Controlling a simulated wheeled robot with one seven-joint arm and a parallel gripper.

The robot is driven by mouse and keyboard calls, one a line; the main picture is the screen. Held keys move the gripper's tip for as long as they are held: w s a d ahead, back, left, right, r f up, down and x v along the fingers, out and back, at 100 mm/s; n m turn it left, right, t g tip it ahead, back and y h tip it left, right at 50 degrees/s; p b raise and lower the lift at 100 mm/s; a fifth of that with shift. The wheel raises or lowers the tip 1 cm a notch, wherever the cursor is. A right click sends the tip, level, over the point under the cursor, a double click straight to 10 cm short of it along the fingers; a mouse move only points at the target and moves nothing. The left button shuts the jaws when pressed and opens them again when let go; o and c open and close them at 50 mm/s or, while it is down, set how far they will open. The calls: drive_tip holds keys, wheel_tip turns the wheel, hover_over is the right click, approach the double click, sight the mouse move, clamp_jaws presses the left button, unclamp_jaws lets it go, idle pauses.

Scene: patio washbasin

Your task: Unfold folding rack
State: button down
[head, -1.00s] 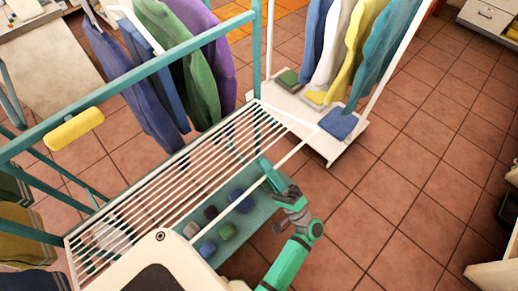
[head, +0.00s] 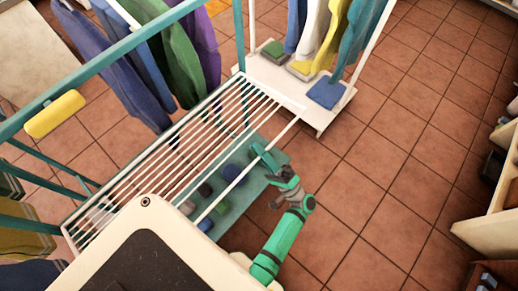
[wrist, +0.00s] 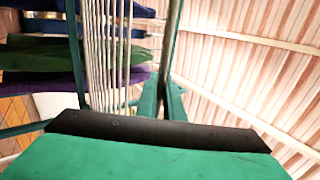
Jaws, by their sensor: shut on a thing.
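The folding rack (head: 178,148) is a panel of white parallel bars on a teal frame, lying out roughly level in the head view. A white outer bar (head: 236,182) runs along its right side. My green gripper (head: 262,152) is at that outer bar, shut on it near its far part. In the wrist view the rack's white bars (wrist: 103,50) stand upright left of centre, and my gripper's fingers (wrist: 163,100) close around a long bar. The exact contact is small and partly hidden.
A teal lower shelf (head: 225,226) holds several small folded items. Clothes (head: 180,60) hang behind the rack. A white-based garment stand (head: 312,118) is beyond its far end. A yellow roll (head: 54,114) is on the teal rail. Tiled floor (head: 400,190) is open at right.

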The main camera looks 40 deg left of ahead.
drive_tip(key=shift+w+d+r, duration=0.15)
drive_tip(key=shift+w+d, duration=0.2)
drive_tip(key=shift+d, duration=0.05)
drive_tip(key=c, duration=2.2)
unclamp_jaws()
drive_tip(key=shift+d, duration=0.1)
drive_tip(key=shift+o, duration=0.2)
drive_tip(key=shift+s, duration=0.15)
drive_tip(key=shift+a, duration=0.2)
drive_tip(key=v, duration=1.1)
drive_tip(key=shift+a, duration=0.1)
